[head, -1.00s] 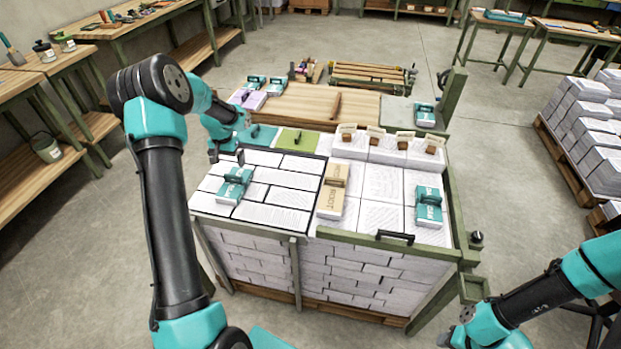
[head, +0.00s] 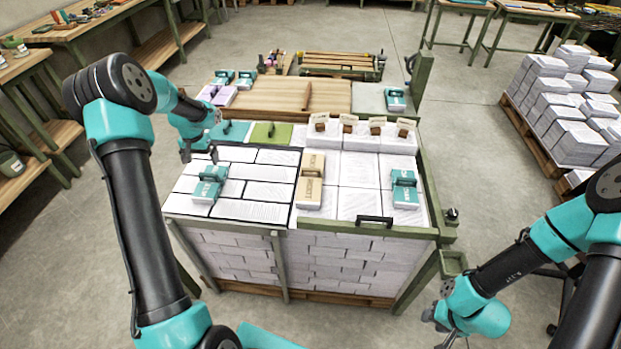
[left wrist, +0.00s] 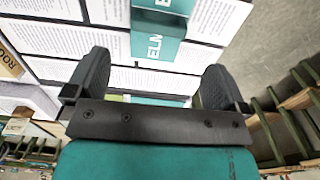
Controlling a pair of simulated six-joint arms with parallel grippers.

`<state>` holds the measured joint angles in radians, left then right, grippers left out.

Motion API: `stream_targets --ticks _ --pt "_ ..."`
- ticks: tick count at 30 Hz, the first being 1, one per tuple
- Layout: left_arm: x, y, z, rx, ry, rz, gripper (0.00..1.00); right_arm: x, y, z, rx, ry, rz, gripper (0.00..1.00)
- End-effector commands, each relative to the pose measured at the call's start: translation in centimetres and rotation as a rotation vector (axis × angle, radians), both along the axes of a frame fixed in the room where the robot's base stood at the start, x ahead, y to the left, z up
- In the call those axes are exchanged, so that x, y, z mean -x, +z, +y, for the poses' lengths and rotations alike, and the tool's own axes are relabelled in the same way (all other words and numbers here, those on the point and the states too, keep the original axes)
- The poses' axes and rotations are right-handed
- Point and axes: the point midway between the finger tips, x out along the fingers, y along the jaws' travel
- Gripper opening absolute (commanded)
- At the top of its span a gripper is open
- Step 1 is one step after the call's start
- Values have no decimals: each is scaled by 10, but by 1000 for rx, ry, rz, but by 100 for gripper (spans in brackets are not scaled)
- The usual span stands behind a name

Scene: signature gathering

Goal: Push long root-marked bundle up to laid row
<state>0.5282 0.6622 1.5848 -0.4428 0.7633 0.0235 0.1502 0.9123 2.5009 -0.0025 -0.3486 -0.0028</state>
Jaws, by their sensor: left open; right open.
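The tan bundle marked ROOT (head: 310,184) lies along the seam between a black-outlined laid block of white bundles (head: 253,212) and plain white bundles (head: 354,204) on its right. I cannot tell whether it touches either side. In the left wrist view, part of its lettered tan face (left wrist: 8,64) shows at the left edge. My left gripper (head: 199,154) is open over the far left of the pile, apart from the ROOT bundle. In its wrist view the teal ELM-marked block (left wrist: 160,42) lies beyond the open fingers. My right gripper (head: 437,322) is open, low beyond the pile's front right corner.
Another teal-banded block (head: 405,194) sits at the pile's right. A black handle (head: 374,219) stands at the front edge. A raised row with brown blocks (head: 376,131) stands behind. Green posts (head: 431,180) edge the right side. A wooden board (head: 280,96) lies farther back.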

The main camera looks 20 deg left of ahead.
Motion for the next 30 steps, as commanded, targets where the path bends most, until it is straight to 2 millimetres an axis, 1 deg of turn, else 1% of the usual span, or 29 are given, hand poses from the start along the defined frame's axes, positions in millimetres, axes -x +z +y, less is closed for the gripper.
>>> stream_targets --ticks 8,11,13,16,17,20,21,23,24,30 --pt "0 0 0 0 0 0 100 0 0 0 0 0 0 43" --pt "-1 0 -1 2 3 -1 92 0 0 0 0 0 0 43" --pt "-3 -1 -5 7 20 -11 86 0 0 0 0 0 0 43" --pt "-11 -4 -20 29 83 -41 76 0 0 0 0 0 0 43" --pt "-14 -6 -27 40 113 -55 73 0 0 0 0 0 0 43" --pt "-29 -11 -58 89 251 -111 64 0 0 0 0 0 0 43" --pt "-35 -13 -72 116 320 -138 60 0 0 0 0 0 0 43" --pt "-45 -15 -95 160 434 -173 54 0 0 0 0 0 0 43" --pt "-51 -17 -110 192 514 -195 50 0 0 0 0 0 0 43" --pt "-73 -20 -181 358 924 -271 31 0 0 0 0 0 0 43"
